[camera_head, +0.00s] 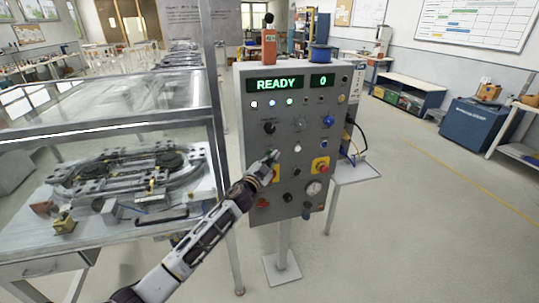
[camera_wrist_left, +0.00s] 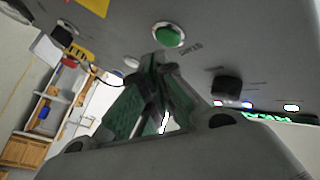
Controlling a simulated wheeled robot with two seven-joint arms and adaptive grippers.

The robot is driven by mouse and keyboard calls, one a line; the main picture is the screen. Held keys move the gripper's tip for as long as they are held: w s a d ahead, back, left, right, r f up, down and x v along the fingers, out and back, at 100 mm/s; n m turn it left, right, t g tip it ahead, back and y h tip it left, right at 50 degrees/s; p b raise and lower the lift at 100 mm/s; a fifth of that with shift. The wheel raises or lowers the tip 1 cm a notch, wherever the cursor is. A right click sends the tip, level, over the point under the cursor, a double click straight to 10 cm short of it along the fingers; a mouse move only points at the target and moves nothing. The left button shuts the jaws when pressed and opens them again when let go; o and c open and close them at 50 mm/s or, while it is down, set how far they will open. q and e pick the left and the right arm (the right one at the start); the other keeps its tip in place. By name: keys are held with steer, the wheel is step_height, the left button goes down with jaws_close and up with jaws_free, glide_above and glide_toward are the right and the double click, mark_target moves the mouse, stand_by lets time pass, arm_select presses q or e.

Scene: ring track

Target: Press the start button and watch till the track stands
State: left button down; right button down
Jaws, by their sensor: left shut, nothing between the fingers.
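The grey control panel (camera_head: 300,110) faces me on a post, its display reading READY (camera_head: 275,85) and 0 (camera_head: 323,80). My left gripper (camera_head: 274,155) is shut and empty, with its tips at the panel's face. In the left wrist view a round green button (camera_wrist_left: 168,36) with a pale rim sits just beyond the shut fingertips (camera_wrist_left: 160,62); I cannot tell whether they touch the panel. In the head view the gripper largely hides that spot. The ring track (camera_head: 125,178) lies in the clear-covered case at the left. My right gripper is not in view.
A red button on a yellow plate (camera_head: 320,166), several knobs and a gauge (camera_head: 314,188) crowd the panel around the gripper. The case's glass cover (camera_head: 110,85) stands close on the left. A small side shelf (camera_head: 355,172) is right of the panel. Open floor lies further right.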

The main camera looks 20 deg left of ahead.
arm_select(q)
steer(key=shift+w+a, duration=0.5)
steer(key=shift+w, duration=0.2)
stand_by(2.2)
steer(key=shift+s+d, duration=0.1)
steer(key=shift+s, duration=0.05)
steer(key=shift+s+d, duration=0.35)
steer(key=shift+s, duration=0.2)
stand_by(0.4)
steer(key=shift+s+d+p, duration=0.25)
steer(key=shift+s+d, duration=0.45)
steer(key=shift+s, duration=0.35)
steer(key=shift+s+d+p, duration=0.25)
steer(key=shift+s+d, duration=0.45)
steer(key=shift+s, duration=0.35)
steer(key=shift+f+m, duration=0.1)
steer(key=shift+m, duration=0.2)
